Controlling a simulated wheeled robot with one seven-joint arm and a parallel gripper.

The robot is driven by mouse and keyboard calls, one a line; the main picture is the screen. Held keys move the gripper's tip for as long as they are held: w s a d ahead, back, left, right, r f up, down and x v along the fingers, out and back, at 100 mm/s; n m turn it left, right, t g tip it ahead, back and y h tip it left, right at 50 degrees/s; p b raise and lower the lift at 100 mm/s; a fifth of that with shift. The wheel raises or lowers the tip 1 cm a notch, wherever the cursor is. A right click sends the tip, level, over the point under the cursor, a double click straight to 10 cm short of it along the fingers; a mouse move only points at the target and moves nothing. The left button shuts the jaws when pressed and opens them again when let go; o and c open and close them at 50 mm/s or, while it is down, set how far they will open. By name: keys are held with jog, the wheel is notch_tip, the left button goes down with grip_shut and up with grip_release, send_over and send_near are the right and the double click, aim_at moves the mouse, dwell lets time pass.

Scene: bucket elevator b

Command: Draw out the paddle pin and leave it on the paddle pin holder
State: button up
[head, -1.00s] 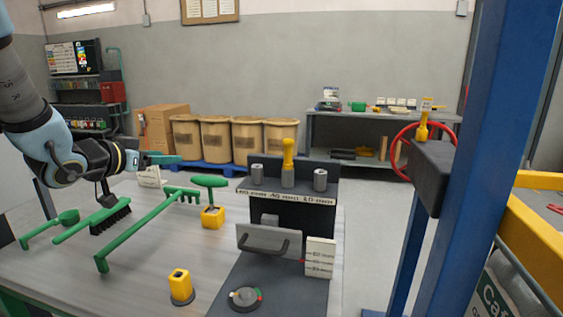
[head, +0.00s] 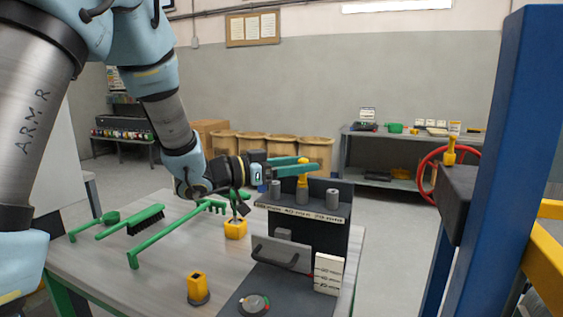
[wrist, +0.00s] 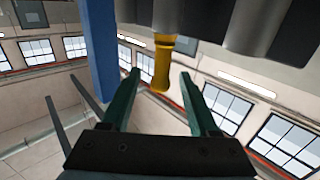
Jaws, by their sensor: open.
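A yellow-handled pin, which I take for the paddle pin (head: 302,183), stands upright between two grey cylinders on the dark rig (head: 335,208). My gripper (head: 312,167) is open, its green fingers at the pin's upper end and partly covering it. In the wrist view the yellow handle (wrist: 162,62) shows between the two spread fingers of my gripper (wrist: 160,75), with gaps on both sides. A yellow square socket on a dark round base (head: 198,288), perhaps the paddle pin holder, stands at the table's front with its top opening empty.
Another yellow pin (head: 450,151) stands on a dark block on the blue post (head: 505,150) at right, beside a red wheel (head: 428,172). A yellow block (head: 235,229), brush (head: 145,217) and green rake (head: 165,243) lie left.

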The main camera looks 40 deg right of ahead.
jog(key=shift+p+x, duration=0.45)
jog(key=shift+x, duration=1.6)
grip_shut()
